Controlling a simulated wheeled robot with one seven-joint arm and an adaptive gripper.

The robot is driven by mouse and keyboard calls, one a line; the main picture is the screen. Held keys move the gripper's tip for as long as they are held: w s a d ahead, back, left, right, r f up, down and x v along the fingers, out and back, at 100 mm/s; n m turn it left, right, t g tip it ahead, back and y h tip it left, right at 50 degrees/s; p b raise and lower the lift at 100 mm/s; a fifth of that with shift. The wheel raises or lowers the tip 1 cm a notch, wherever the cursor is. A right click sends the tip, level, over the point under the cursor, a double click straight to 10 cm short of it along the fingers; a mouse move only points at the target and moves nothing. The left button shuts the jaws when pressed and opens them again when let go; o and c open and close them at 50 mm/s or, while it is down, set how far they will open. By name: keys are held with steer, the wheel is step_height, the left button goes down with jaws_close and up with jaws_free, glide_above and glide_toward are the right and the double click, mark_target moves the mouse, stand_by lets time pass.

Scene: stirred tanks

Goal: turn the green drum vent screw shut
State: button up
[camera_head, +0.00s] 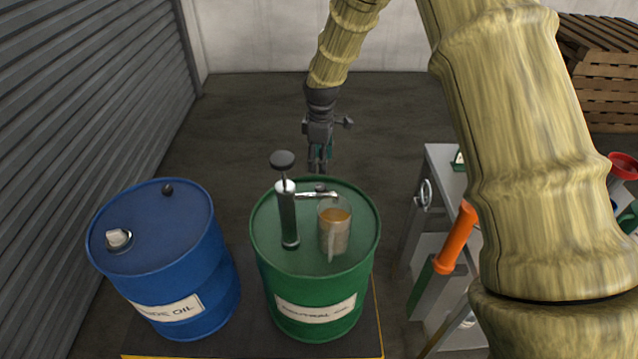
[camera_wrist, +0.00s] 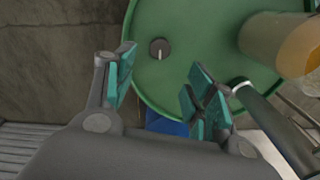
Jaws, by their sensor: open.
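The green drum (camera_head: 265,260) stands on the dark pallet in the middle of the head view, right of the blue drum. Its vent screw (camera_wrist: 159,48) is a small dark round knob near the rim in the wrist view, with a light line across its top. In the head view the vent screw (camera_head: 320,187) is a dark spot at the far rim, partly behind the pump spout. My gripper (camera_head: 319,168) hangs beyond the far rim, pointing down. In the wrist view my gripper (camera_wrist: 160,82) is open and empty, teal pads apart, with the screw between and beyond the fingertips.
A hand pump (camera_head: 288,215) with its spout and a jug of amber liquid (camera_head: 335,228) stand on the green drum's lid, close to the screw. The blue drum (camera_head: 165,245) stands left. A bench (camera_head: 440,160) with an orange-handled tool (camera_head: 457,237) is at right.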

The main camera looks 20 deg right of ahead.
mark_target(321, 187)
step_height(321, 187, down, 10)
steer(key=shift+f+p, duration=0.1)
steer(key=shift+p, duration=0.55)
steer(key=shift+d, duration=0.1)
steer(key=shift+c, duration=0.2)
steer(key=c, duration=1)
